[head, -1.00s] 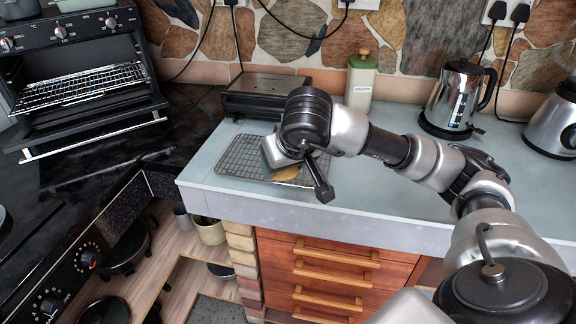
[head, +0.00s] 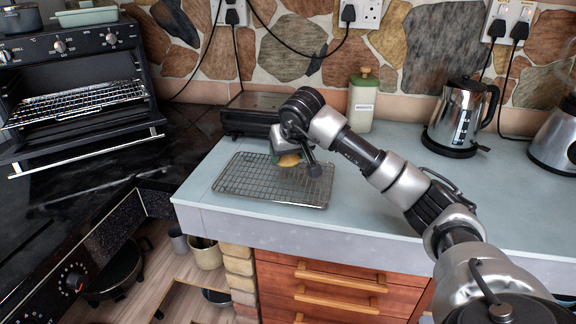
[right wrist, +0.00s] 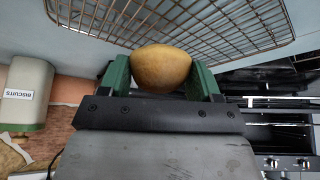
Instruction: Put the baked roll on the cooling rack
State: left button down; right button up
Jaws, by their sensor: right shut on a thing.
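The baked roll (head: 289,160) is small and golden brown. It also shows in the right wrist view (right wrist: 162,69), between the two green fingers of my right gripper (head: 286,155), which is shut on it. The cooling rack (head: 250,182) is a wire grid lying on the pale blue counter. In the head view the gripper and roll are over the far right part of the rack. In the right wrist view the rack's wires (right wrist: 245,25) show beyond the roll; whether the roll touches them I cannot tell. My left gripper is not in view.
A dark flat appliance (head: 250,112) stands behind the rack. A green-lidded biscuit canister (head: 361,103) and a kettle (head: 458,110) stand further right. An open oven (head: 75,90) with a wire shelf is at the left. The counter's front edge lies close to the rack.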

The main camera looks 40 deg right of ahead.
aim_at(288, 165)
notch_tip(288, 165, down, 4)
jog(key=shift+w+f, duration=0.1)
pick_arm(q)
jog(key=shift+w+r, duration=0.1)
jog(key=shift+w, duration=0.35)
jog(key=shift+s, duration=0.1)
pick_arm(e)
jog(key=o, duration=0.9)
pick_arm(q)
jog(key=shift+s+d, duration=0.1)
pick_arm(e)
jog(key=shift+r, duration=0.35)
jog(key=v, duration=1.1)
jog(key=shift+s+r, duration=0.15)
jog(key=shift+s, duration=0.1)
